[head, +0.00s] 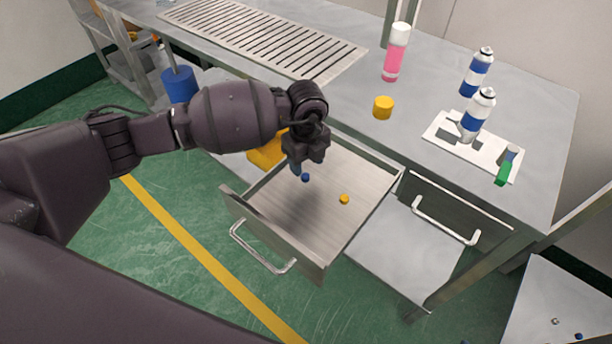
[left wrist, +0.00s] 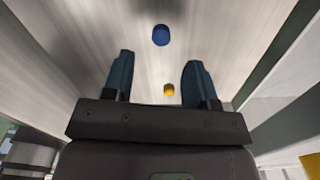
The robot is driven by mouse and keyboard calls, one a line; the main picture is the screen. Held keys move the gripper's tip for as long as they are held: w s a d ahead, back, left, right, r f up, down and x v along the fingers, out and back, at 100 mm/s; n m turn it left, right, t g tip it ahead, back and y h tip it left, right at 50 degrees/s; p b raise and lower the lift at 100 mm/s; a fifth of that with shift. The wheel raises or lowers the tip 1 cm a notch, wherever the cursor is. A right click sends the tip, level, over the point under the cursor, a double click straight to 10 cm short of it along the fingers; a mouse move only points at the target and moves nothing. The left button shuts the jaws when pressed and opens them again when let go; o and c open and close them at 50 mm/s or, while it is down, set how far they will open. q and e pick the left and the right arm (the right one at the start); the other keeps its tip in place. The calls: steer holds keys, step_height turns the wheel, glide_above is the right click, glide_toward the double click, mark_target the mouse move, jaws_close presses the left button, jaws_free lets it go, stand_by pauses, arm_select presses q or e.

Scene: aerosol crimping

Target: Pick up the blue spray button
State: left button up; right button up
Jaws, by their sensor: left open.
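The small blue spray button (head: 305,178) lies on the floor of the open drawer, just below and beside my left gripper in the head view. My left gripper (head: 297,171) hangs over the drawer, pointing down. In the left wrist view the blue button (left wrist: 160,35) is beyond the fingertips, near the top of the picture. The two blue fingers (left wrist: 161,70) are apart with nothing between them. A yellow button (head: 344,199) lies to the right in the drawer; it also shows in the left wrist view (left wrist: 169,90). My right gripper does not show.
The open drawer (head: 233,203) has raised walls around the buttons. On the grey table stand a pink can (head: 392,60), a yellow cap (head: 383,107), and blue-and-white cans (head: 476,75) near a white holder plate (head: 447,139). A second drawer (head: 440,212) is at the right.

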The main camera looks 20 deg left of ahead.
mark_target(305, 175)
arm_select(q)
steer(key=f, duration=0.2)
steer(key=f+b, duration=0.1)
steer(key=f, duration=0.2)
steer(key=shift+w+a, duration=0.15)
steer(key=shift+a, duration=0.05)
jaws_close()
